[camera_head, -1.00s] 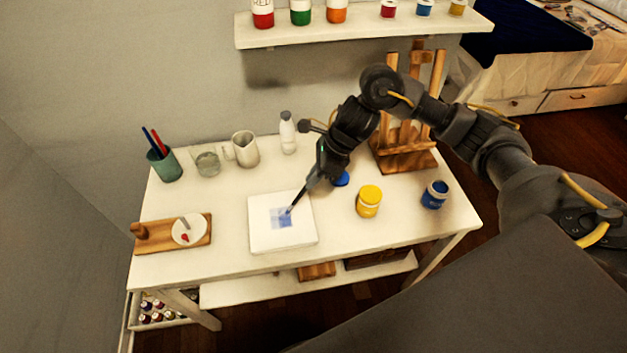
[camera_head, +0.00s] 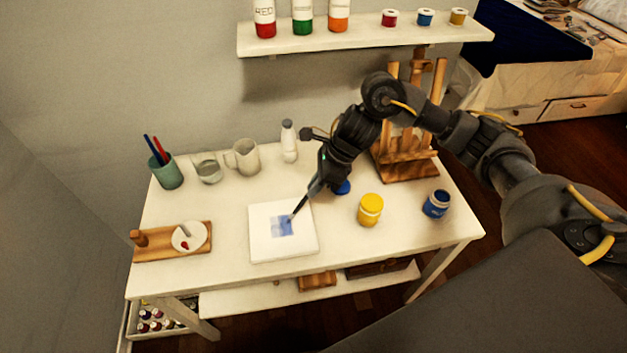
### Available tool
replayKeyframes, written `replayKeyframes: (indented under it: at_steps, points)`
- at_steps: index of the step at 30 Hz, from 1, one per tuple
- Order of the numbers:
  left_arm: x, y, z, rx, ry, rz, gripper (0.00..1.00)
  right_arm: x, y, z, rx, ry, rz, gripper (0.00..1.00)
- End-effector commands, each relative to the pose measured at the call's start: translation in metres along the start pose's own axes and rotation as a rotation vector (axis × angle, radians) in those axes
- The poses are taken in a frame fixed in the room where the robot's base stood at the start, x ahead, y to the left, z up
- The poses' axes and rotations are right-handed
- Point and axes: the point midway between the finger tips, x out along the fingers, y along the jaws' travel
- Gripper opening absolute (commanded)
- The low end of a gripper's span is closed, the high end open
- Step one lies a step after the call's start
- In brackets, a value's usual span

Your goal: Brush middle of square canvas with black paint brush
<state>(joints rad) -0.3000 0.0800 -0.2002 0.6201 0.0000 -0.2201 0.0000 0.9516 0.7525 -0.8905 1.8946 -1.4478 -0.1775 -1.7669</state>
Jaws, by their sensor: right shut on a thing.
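The square white canvas (camera_head: 261,247) lies flat on the white table. A blue painted patch (camera_head: 281,228) shows near its middle. My right gripper (camera_head: 317,186) is shut on the black paint brush (camera_head: 300,206) and holds it tilted down to the left. The brush tip is at the upper right part of the blue patch; it appears to touch the canvas. The gripper's fingers are small and dark here. My left gripper is not in view.
A yellow paint jar (camera_head: 370,210) and an open blue jar (camera_head: 436,204) stand right of the canvas. A blue lid (camera_head: 342,188) lies by the gripper. A wooden board (camera_head: 150,248) with a white palette is left. A cup, mugs and a bottle (camera_head: 289,142) line the back; an easel (camera_head: 408,165) stands back right.

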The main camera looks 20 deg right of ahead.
Motion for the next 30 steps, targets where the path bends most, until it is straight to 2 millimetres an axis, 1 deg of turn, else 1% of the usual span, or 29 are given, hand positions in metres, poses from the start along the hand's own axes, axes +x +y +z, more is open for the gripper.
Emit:
replayKeyframes:
  at_steps: [5,10,14,20,27,30]
  points:
    - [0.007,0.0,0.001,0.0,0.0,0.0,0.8,0.003,-0.007,0.001,0.0,-0.001,-0.001,0.0]
    - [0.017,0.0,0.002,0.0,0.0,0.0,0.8,0.005,-0.019,0.004,0.0,-0.002,-0.002,0.0]
    - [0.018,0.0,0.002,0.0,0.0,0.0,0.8,0.003,-0.024,0.006,0.0,-0.002,-0.002,0.0]
    - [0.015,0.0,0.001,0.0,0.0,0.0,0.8,0.002,-0.02,0.005,0.0,0.0,-0.001,0.0]
    - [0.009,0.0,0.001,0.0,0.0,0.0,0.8,-0.001,-0.003,0.001,0.0,0.001,0.0,0.0]
    - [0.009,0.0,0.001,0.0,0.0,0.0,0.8,0.0,0.0,0.0,-0.001,0.0,-0.001,0.0]
